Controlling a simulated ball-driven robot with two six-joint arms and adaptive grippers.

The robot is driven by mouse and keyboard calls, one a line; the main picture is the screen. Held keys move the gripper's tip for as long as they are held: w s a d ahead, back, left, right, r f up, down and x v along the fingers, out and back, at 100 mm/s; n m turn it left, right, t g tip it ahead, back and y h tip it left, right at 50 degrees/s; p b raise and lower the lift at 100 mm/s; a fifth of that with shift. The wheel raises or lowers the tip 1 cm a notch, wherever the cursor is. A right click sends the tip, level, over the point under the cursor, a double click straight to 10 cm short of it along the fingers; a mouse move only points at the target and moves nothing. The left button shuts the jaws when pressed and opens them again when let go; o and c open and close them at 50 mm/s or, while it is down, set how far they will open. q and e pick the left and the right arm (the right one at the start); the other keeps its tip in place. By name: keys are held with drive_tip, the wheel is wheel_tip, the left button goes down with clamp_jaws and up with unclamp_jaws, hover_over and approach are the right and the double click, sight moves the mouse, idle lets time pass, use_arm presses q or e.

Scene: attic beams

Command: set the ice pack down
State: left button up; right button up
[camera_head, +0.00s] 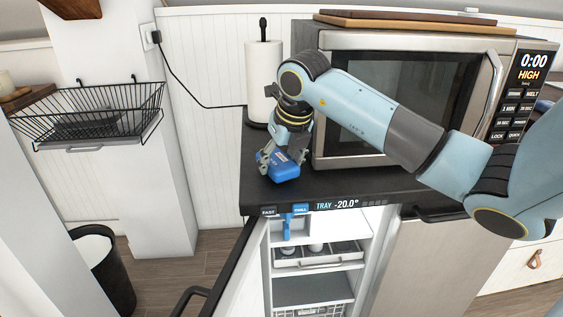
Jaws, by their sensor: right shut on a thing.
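The ice pack (283,169) is a small blue block with a pale label, above or on the dark countertop (262,193), near its front left part. My right gripper (272,160) is shut on it, coming down from above. I cannot tell whether the pack touches the counter. My left gripper is not in view.
A microwave (400,95) stands right of the pack, close to my right arm. A paper towel roll (263,75) stands behind. Below, a small freezer (318,250) is open, its door (240,270) swung left. A wire basket (90,115) hangs at left, above a black bin (105,270).

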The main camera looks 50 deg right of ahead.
drive_tip(key=shift+f, duration=0.45)
drive_tip(key=o, duration=1.3)
drive_tip(key=shift+r, duration=0.15)
